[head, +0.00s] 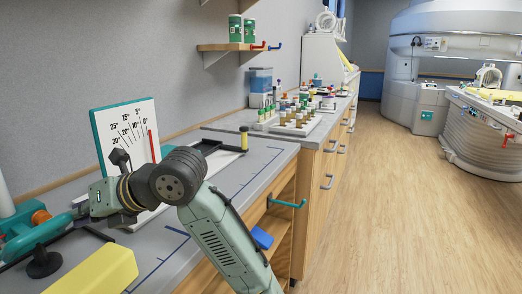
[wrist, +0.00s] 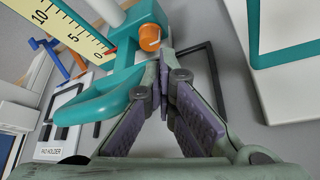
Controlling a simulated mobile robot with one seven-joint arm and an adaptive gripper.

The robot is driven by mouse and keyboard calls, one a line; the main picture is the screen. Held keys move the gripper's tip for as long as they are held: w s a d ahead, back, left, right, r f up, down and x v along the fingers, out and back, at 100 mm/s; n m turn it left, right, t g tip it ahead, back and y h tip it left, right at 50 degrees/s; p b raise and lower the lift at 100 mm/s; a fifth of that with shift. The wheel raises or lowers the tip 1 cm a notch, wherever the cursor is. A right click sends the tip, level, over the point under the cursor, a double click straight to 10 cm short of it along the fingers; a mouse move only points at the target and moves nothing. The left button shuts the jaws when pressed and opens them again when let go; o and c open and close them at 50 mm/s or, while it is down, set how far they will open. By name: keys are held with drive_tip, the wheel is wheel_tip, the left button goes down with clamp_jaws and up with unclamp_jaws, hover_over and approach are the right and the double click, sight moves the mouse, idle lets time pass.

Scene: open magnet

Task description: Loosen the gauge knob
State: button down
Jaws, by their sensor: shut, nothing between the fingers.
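An orange knob (wrist: 150,37) sits on the teal slider (wrist: 128,85) of a gauge with a yellow numbered scale (wrist: 70,25), its red pointer near 0. In the head view the orange knob (head: 41,217) is at the far left, beside a white post (head: 6,200). My gripper (wrist: 165,80) is shut and empty. In the wrist view its fingertips show just below the knob; I cannot tell whether they touch it. In the head view my wrist hides much of the fingers.
A white angle-scale board (head: 127,135) with a red pointer stands behind my wrist. A yellow block (head: 95,272) and a black round-based object (head: 44,262) lie in front. Bottles in a rack (head: 295,125) stand farther along the counter. The wooden floor at right is clear.

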sight(43, 219)
drive_tip(key=shift+w+a+p, duration=0.2)
drive_tip(key=shift+w+a, duration=0.2)
drive_tip(key=shift+a, duration=0.65)
drive_tip(key=shift+w+a+p, duration=0.15)
drive_tip(key=shift+w+a, duration=0.25)
drive_tip(key=shift+a, duration=0.65)
drive_tip(key=shift+w+a+p, duration=0.2)
drive_tip(key=shift+w+a, duration=0.2)
drive_tip(key=shift+a, duration=0.65)
drive_tip(key=shift+s+a+f+b, duration=0.15)
drive_tip(key=shift+s+f+b, duration=0.15)
drive_tip(key=shift+s, duration=0.1)
